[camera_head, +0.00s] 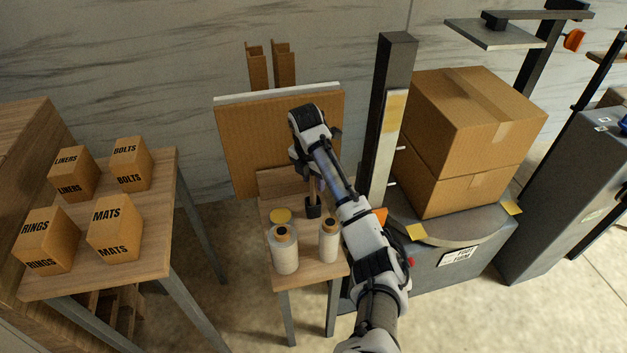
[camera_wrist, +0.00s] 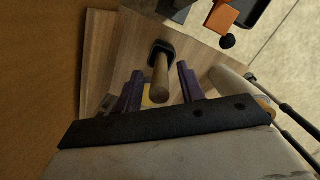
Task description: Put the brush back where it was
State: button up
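The brush shows in the wrist view as a pale wooden handle (camera_wrist: 160,78) rising toward the camera from a dark square block (camera_wrist: 162,50) on the small wooden table. In the head view the handle (camera_head: 313,187) stands upright in the dark block (camera_head: 313,208), below my gripper. I cannot tell whether the block is a holder or the brush's own head. My gripper (camera_wrist: 160,71) is open, its two purple fingers on either side of the handle with gaps visible. In the head view its fingers are largely hidden by the wrist.
A dark post (camera_head: 391,100) and stacked cartons (camera_head: 465,125) are right. Labelled boxes (camera_head: 115,231) stand on the left table.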

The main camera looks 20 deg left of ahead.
notch_tip(320, 180, up, 11)
jog(key=s+p, duration=0.1)
jog(key=p, duration=0.1)
jog(key=shift+s+a+r, duration=0.15)
jog(key=shift+s+a, duration=0.05)
jog(key=shift+a, duration=0.1)
